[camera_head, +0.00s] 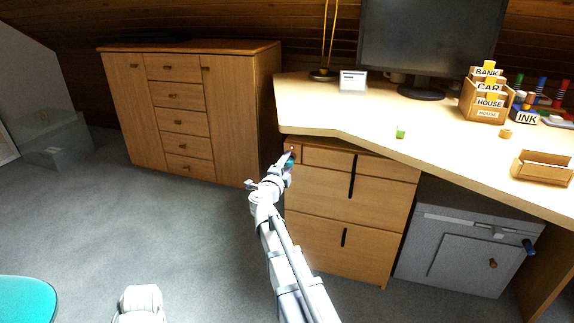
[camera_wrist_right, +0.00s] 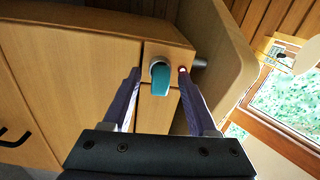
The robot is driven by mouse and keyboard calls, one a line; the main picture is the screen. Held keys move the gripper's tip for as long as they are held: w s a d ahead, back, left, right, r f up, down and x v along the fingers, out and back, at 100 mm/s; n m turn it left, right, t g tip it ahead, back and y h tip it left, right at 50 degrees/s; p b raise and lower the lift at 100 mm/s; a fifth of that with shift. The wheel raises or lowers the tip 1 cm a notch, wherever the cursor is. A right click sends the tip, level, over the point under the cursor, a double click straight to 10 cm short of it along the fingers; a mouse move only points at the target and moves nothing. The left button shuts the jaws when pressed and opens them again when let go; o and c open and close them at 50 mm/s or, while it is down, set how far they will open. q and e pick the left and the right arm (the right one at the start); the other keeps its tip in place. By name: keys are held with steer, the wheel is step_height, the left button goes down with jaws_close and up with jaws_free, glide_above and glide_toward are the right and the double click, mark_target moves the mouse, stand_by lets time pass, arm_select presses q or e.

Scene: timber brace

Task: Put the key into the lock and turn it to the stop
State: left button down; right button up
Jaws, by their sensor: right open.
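The key has a teal head (camera_wrist_right: 161,80). It sits at a round metal lock (camera_wrist_right: 156,64) on the upper front corner of the wooden drawer cabinet (camera_head: 345,200). The teal head points downward in the right wrist view; how deep the shaft sits is hidden. My right gripper (camera_wrist_right: 160,76) is open, with one finger on each side of the key head and a visible gap to both. In the head view the right gripper (camera_head: 290,157) is at the cabinet's upper left corner and covers most of the key.
The desk top (camera_head: 370,125) overhangs the cabinet just above my right gripper. A grey metal cylinder (camera_wrist_right: 200,63) sticks out beside the right finger. A grey safe-like box (camera_head: 450,250) stands right of the cabinet.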

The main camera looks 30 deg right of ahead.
steer(key=v, duration=0.7)
steer(key=shift+s+a, duration=0.25)
steer(key=shift+s, duration=0.05)
